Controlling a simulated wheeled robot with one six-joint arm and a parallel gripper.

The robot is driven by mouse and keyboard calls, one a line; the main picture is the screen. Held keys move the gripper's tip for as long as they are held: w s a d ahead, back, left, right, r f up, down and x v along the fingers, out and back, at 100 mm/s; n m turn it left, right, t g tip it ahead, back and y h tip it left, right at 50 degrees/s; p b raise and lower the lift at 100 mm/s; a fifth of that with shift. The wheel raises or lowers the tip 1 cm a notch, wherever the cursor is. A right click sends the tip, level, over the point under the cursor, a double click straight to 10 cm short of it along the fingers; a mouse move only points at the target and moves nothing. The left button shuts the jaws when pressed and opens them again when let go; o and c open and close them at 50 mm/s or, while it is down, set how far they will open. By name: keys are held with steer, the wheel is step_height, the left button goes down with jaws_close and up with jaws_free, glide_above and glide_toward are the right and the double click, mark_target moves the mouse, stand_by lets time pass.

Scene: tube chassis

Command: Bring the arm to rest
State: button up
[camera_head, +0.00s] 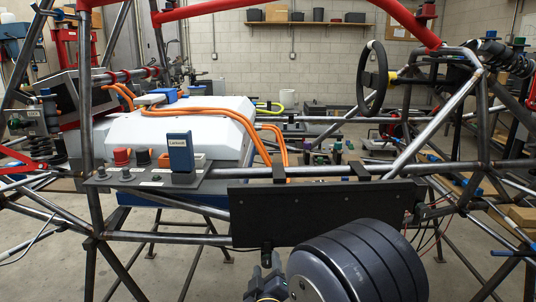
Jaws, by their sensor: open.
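My gripper (266,268) shows small and dark at the bottom middle, in front of the tube chassis (165,238). It is open, and I see nothing between its fingers. It sits below the black panel (315,214) on the near side of the chassis. The large dark ribbed cylinder to its right looks like part of my own arm. The lower part of the gripper is cut off by the picture's bottom edge.
A white battery box (180,128) with orange cables stands inside the chassis. A black steering wheel (372,78) stands at the right. Bare concrete floor (190,270) shows at lower left.

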steer(key=m+b, duration=0.1)
steer(key=m, duration=0.3)
steer(key=shift+d, duration=0.1)
steer(key=m+b, duration=0.1)
steer(key=m, duration=0.2)
steer(key=shift+m, duration=0.3)
steer(key=m+b, duration=0.1)
steer(key=m, duration=0.3)
steer(key=shift+d+m+b, duration=0.1)
steer(key=shift+m+b, duration=0.2)
steer(key=shift+m, duration=0.1)
steer(key=shift+s+r, duration=0.1)
steer(key=shift+s, duration=0.15)
steer(key=shift+s+p, duration=0.35)
steer(key=shift+s, duration=0.85)
steer(key=shift+d, duration=0.1)
